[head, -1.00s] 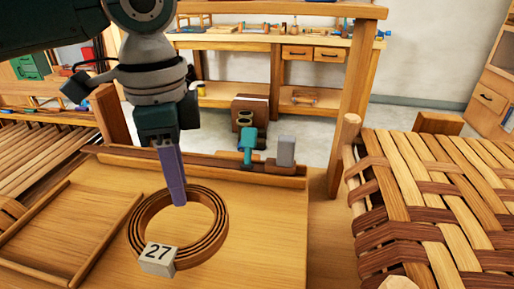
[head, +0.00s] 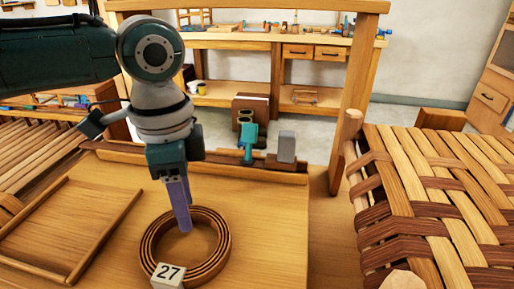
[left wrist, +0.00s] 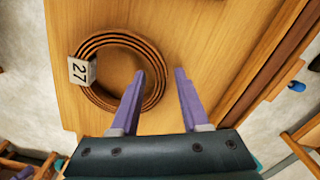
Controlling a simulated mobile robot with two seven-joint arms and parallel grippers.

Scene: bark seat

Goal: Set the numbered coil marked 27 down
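The coil marked 27 (head: 147,240) is a ring of brown wound strip with a white tag (head: 168,275). It appears to lie flat on the wooden board (head: 270,225). My left gripper (head: 184,230) points down at the coil's far side. In the left wrist view the coil (left wrist: 90,97) shows between and left of the purple fingers (left wrist: 160,73). The fingers stand apart, one over the hole side and one outside the wall, with bare board showing beside the outer finger. My right gripper is out of view.
A wooden-framed tray (head: 70,225) lies left of the coil. A teal tool (head: 248,142) and a grey block (head: 286,147) stand at the board's back edge. A woven seat (head: 430,205) is on the right. The board right of the coil is clear.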

